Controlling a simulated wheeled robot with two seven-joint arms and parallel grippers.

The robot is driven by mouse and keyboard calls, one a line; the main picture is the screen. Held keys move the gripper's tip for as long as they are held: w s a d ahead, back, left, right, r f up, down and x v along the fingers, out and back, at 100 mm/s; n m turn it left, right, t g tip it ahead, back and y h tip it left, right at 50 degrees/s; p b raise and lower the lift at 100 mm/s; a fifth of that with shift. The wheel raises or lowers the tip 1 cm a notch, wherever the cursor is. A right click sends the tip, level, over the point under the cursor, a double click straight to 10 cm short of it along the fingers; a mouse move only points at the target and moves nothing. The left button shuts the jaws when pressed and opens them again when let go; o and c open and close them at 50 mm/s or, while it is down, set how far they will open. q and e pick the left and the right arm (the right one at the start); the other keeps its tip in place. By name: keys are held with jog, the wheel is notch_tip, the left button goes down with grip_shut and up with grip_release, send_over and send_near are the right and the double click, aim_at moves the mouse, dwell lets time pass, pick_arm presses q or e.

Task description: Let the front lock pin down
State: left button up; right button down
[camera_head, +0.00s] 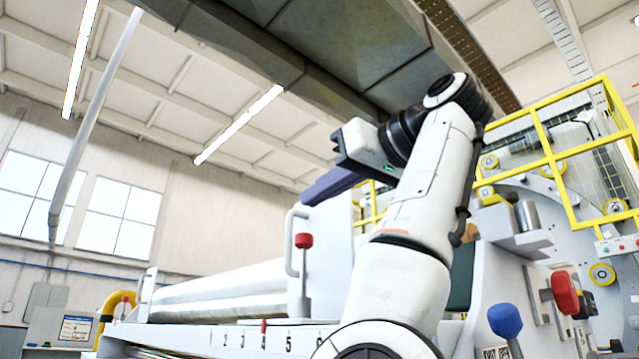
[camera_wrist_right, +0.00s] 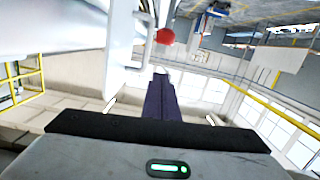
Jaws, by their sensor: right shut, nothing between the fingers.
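A red-knobbed pin (camera_head: 303,241) stands upright beside a white end plate (camera_head: 330,255) with a bar handle. I take it for the front lock pin; whether it is raised or down I cannot tell. Its red knob also shows at the top of the right wrist view (camera_wrist_right: 165,36). My right gripper (camera_head: 312,192) has its dark purple fingers closed and empty, above the knob and apart from it. The fingers also show in the wrist view (camera_wrist_right: 160,95), pointing past the plate's handle (camera_wrist_right: 140,40). My left gripper is out of view.
Silver rollers (camera_head: 220,290) lie behind a numbered rail (camera_head: 240,336). Another red knob (camera_head: 125,299) is far left. A red-knobbed lever (camera_head: 565,293) and a blue-knobbed one (camera_head: 505,320) stand at right. A yellow guard frame (camera_head: 545,150) is behind. A dark beam (camera_head: 350,50) hangs overhead.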

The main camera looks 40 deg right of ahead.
aim_at(308, 243)
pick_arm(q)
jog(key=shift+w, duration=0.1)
pick_arm(e)
jog(key=f, duration=0.4)
jog(key=shift+w+d, duration=0.1)
jog(key=shift+w, duration=0.2)
